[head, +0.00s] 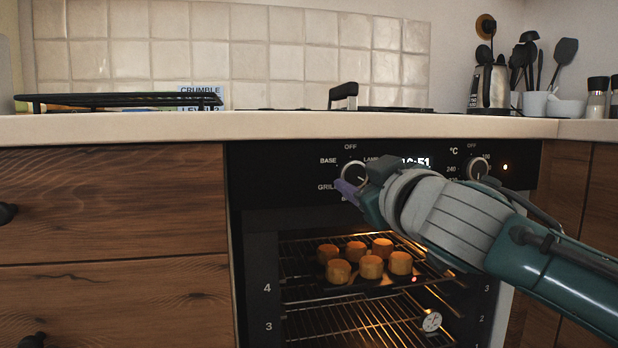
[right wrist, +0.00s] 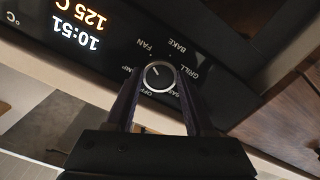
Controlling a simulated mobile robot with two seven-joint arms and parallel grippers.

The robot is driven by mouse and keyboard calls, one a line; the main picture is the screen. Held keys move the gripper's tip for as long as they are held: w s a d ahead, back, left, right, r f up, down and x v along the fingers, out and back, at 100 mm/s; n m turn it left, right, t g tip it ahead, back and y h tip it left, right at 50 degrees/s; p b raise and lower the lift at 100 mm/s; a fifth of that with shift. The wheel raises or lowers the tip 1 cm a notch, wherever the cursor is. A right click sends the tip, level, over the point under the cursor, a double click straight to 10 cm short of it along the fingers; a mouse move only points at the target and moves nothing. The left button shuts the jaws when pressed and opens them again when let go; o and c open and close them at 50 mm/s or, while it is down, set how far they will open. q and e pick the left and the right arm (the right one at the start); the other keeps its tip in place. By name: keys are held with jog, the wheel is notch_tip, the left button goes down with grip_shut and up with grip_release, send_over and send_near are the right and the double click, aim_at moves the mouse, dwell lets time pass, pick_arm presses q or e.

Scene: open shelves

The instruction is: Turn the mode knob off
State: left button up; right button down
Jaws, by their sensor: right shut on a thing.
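The mode knob (head: 353,171) is the left round knob on the black oven panel. It also shows in the right wrist view (right wrist: 159,75), ringed by printed labels including OFF, GRILL, BAKE and FAN. A short pale mark on its face seems to point toward the FAN side, not at OFF. My right gripper (head: 356,184) reaches in from the right and partly covers the knob in the head view. In the right wrist view its two dark fingers (right wrist: 159,82) stand on either side of the knob, shut on it. My left gripper is not in view.
A second knob (head: 479,168) sits right of the display. Below, the lit oven holds several browned pieces on a tray on the upper rack (head: 350,322). The worktop (head: 270,126) edge runs above the panel. Wooden drawers (head: 110,205) are at left.

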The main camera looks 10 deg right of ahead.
jog(key=shift+n, duration=0.3)
jog(key=n+p, duration=0.2)
jog(key=n, duration=0.2)
jog(key=shift+r+n, duration=0.1)
jog(key=shift+n, duration=0.2)
jog(key=n+p, duration=0.1)
jog(key=n, duration=0.5)
jog(key=shift+p, duration=0.35)
jog(key=n+p, duration=0.1)
jog(key=n, duration=0.5)
jog(key=shift+n, duration=0.3)
jog(key=n+p, duration=0.1)
jog(key=n, duration=0.3)
jog(key=shift+n+p, duration=0.35)
jog(key=shift+n, duration=0.65)
